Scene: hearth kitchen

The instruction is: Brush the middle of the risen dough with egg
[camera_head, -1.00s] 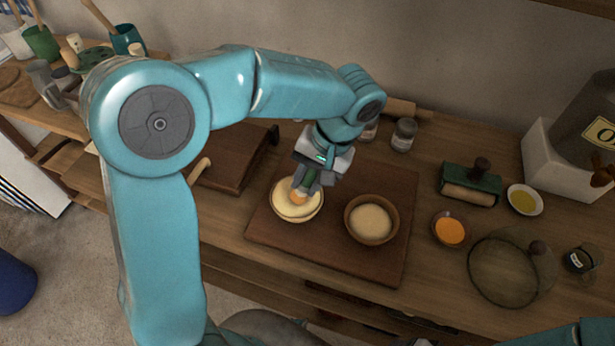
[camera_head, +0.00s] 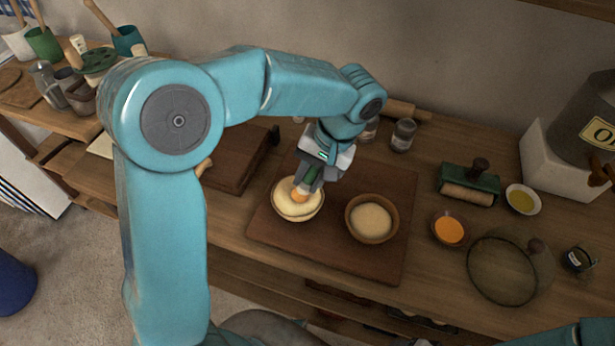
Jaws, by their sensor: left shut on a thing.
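Two round bowls of pale dough stand on a dark brown board (camera_head: 340,254). The left dough (camera_head: 291,208) lies under my left gripper; the right dough (camera_head: 371,221) is uncovered. My left gripper (camera_head: 308,180) points down and is shut on a brush (camera_head: 300,193), of which a green part and an orange-tinted tip show. The tip is at the left dough, near its middle; I cannot tell how firmly it touches. A small cup of orange egg (camera_head: 449,230) stands right of the board. My right gripper is not in view; only a bit of teal arm shows at the bottom right.
A green-backed roller (camera_head: 469,186), a small dish of yellow liquid (camera_head: 522,199), a clear round lid (camera_head: 503,269) and a small dark jar (camera_head: 578,260) stand on the right. Glass jars (camera_head: 403,135) stand behind the board. A white block with a grey canister (camera_head: 590,118) is far right.

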